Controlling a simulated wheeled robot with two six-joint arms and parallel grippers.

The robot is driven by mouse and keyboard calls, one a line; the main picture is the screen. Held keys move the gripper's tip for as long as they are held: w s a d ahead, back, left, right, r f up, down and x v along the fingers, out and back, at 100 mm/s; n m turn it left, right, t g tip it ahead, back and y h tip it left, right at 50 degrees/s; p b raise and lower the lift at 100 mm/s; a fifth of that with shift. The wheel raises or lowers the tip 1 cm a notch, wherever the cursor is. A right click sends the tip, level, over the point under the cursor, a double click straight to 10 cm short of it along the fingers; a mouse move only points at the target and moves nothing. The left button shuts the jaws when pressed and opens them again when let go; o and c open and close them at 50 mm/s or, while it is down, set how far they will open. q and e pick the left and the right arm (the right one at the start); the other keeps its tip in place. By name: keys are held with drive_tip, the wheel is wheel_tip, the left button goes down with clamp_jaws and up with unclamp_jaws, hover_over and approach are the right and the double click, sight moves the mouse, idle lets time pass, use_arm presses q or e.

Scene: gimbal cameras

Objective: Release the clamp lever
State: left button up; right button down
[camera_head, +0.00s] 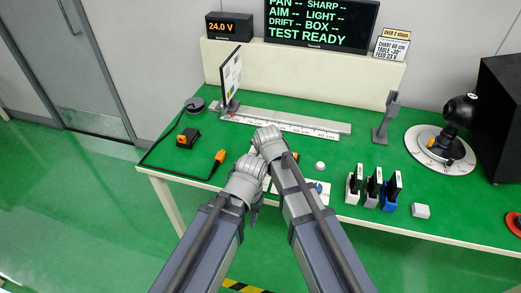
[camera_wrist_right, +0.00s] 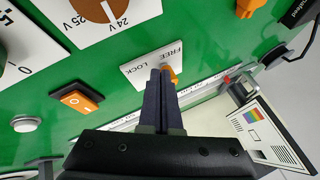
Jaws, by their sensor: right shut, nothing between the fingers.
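In the right wrist view, a white plate (camera_wrist_right: 146,72) reads FREE and LOCK.
A scale rail (camera_head: 285,124) with an upright chart (camera_head: 231,72) lies behind. An orange rocker switch (camera_wrist_right: 80,98), a white button (camera_wrist_right: 26,124) and a voltage dial (camera_wrist_right: 105,12) are near the lever. An orange connector (camera_head: 219,158) lies at left; small boxes (camera_head: 372,188) stand at right.

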drive_tip(key=shift+w+d, duration=0.1)
drive_tip(key=shift+w+d, duration=0.4)
drive_tip(key=shift+d, duration=0.15)
